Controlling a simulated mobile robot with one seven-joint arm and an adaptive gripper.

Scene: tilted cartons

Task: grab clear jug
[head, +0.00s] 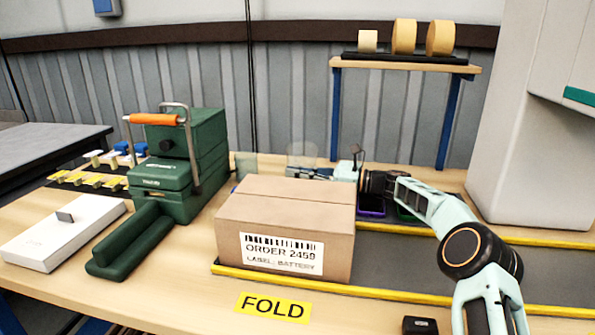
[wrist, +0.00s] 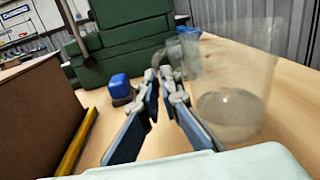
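A clear jug (wrist: 235,95), see-through and upright on the wooden table, stands just right of my gripper in the wrist view. In the head view, a faint clear shape that looks like the jug (head: 302,150) shows behind the carton, partly hidden. My gripper (wrist: 162,78) is open, with bare table visible between its fingers. The jug is beside the fingers, not between them. In the head view my gripper (head: 318,173) is low behind the carton and partly hidden by it.
The order carton (head: 285,215) stands in front of my gripper; it also shows at the left of the wrist view (wrist: 35,115). A green machine (head: 185,160) stands to the left. A small blue object (wrist: 120,87) sits left of the fingertips. Another clear shape (head: 245,163) is near the machine.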

